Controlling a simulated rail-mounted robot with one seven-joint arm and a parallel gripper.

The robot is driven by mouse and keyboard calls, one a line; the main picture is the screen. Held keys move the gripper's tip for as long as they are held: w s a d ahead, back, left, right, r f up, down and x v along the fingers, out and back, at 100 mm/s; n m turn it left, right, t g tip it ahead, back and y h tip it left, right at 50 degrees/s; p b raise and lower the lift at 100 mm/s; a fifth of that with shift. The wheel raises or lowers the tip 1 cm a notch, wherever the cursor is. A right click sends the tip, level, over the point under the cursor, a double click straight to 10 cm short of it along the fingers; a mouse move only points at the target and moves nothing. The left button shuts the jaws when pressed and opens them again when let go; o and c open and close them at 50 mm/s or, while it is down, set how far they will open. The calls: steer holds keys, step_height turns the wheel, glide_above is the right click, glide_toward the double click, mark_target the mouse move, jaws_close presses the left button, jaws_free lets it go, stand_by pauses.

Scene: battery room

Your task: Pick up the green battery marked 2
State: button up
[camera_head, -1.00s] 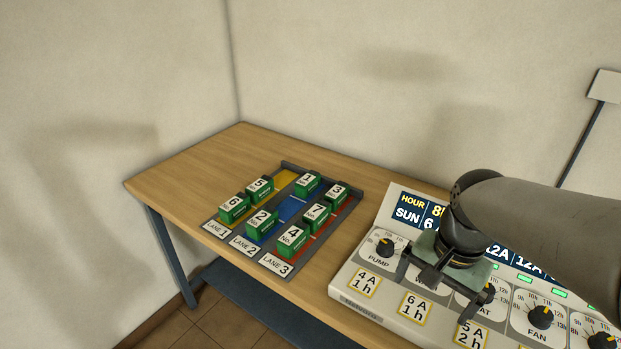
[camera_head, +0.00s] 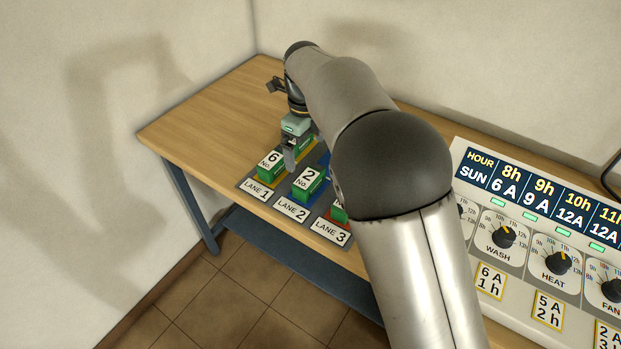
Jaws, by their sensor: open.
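The green battery marked 2 (camera_head: 308,187) stands upright at the front of lane 2, its white "2 No." label facing up. It is in full view, just left of my arm. My gripper (camera_head: 297,148) is open, behind the battery and a little to its left, over the back part of lane 1. It is apart from battery 2. One dark finger points down behind battery 6; the other finger is mostly hidden.
Battery 6 (camera_head: 271,165) stands at the front of lane 1, close to battery 2. A partly hidden battery (camera_head: 339,212) stands in lane 3. My arm covers the rack's right side. A control panel (camera_head: 530,215) is at right. The table's left is clear.

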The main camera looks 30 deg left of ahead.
mark_target(309, 176)
step_height(309, 176, down, 7)
steer(key=shift+r+p, duration=0.1)
steer(key=shift+p, duration=0.35)
steer(key=shift+w+d+f+p, duration=0.15)
steer(key=shift+f+p, duration=0.3)
steer(key=shift+f, duration=0.9)
steer(key=shift+w+d+f+p, duration=0.15)
steer(key=shift+f+p, duration=0.3)
steer(key=shift+f, duration=0.9)
steer(key=c, duration=1.2)
